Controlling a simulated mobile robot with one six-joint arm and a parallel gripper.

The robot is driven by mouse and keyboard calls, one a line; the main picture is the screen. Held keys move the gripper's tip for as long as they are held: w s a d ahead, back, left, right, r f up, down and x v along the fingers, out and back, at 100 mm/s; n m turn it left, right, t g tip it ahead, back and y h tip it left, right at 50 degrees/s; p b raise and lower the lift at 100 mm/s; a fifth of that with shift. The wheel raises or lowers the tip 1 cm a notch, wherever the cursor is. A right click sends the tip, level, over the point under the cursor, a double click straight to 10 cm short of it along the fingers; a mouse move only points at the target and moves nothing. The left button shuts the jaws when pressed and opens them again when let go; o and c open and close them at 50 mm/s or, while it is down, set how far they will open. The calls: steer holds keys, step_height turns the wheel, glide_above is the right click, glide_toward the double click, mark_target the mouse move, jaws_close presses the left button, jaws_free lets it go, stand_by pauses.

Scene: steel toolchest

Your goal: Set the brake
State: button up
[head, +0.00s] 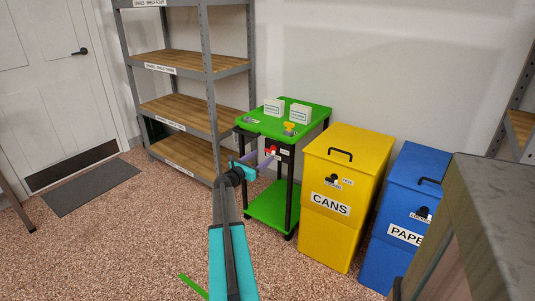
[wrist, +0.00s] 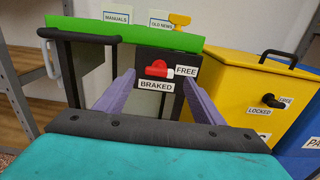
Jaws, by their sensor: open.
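The brake is a red lever (wrist: 157,68) with a white tip on a black panel (wrist: 143,56) under the top of a green cart (wrist: 125,31). The lever lies roughly level, its white tip toward the FREE label (wrist: 186,71) on the right. The BRAKED label (wrist: 155,85) is below it. In the head view the red lever (head: 273,150) shows on the cart's front, just beyond my gripper (head: 262,158). My gripper, also in the wrist view (wrist: 159,79), is open and empty. Its purple fingers point at the panel, one either side of the lever; contact cannot be told.
The cart top (head: 283,117) carries two white cards and a yellow item. A yellow CANS bin (head: 341,190) and a blue PAPER bin (head: 400,210) stand right of it. A grey shelf unit (head: 180,100) stands left. A grey-topped surface (head: 490,210) is at the near right.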

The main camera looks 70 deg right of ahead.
mark_target(269, 151)
steer(key=shift+x, duration=2.75)
steer(key=c, duration=1)
steer(key=shift+s+d, duration=0.1)
steer(key=shift+d, duration=0.05)
steer(key=shift+c, duration=0.2)
steer(key=shift+f, duration=0.1)
